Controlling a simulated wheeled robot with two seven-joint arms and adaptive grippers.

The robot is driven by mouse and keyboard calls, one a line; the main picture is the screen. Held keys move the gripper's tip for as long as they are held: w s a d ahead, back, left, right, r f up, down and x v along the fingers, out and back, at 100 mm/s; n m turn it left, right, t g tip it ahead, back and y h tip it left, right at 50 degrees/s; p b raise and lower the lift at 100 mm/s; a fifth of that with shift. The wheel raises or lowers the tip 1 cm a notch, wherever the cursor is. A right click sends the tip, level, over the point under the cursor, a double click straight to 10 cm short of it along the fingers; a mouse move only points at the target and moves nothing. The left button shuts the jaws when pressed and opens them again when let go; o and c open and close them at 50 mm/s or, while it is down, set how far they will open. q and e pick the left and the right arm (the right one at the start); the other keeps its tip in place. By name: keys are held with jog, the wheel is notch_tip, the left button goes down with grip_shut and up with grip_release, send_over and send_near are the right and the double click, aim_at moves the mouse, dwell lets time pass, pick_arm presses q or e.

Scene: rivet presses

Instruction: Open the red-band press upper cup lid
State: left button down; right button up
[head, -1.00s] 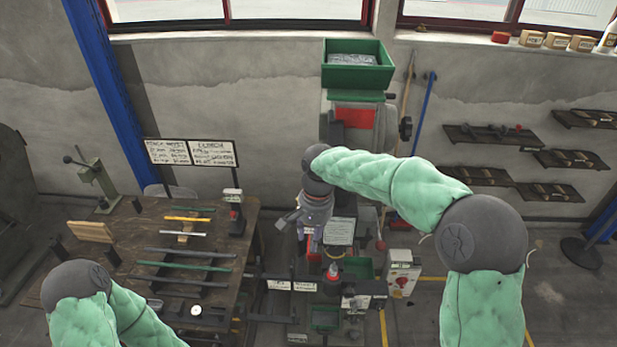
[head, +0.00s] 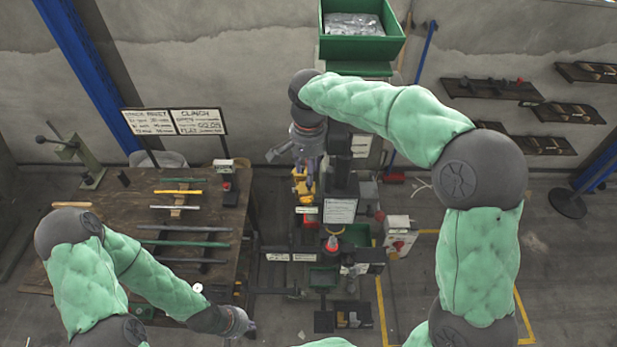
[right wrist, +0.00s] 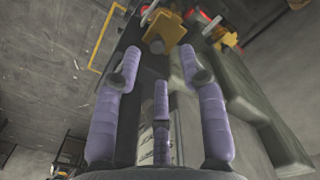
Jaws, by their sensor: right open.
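My right gripper (head: 304,170) hangs at the press in the middle of the head view, fingers pointing down at a small yellow part (head: 302,190). In the right wrist view my gripper (right wrist: 163,70) is open, its purple fingers spread with nothing visible between them. A yellow block with a round grey knob (right wrist: 165,32) lies just beyond the fingertips, apart from them as far as I can tell. A second yellow part (right wrist: 222,38) is to its right, with red bits beside both. I cannot tell which part is the lid. My left gripper (head: 240,326) is low at the left, its fingers unclear.
A green hopper (head: 350,38) stands above the press at the back. A wooden workbench (head: 222,245) with rods and a signboard is at the left. A grey box with a red button (head: 397,238) stands right of the press.

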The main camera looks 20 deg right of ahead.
jog(key=f, duration=0.3)
jog(key=shift+s+f, duration=0.15)
jog(key=shift+s, duration=0.15)
jog(key=shift+w+f, duration=0.2)
jog(key=shift+f, duration=0.3)
jog(key=shift+s, duration=0.1)
grip_shut()
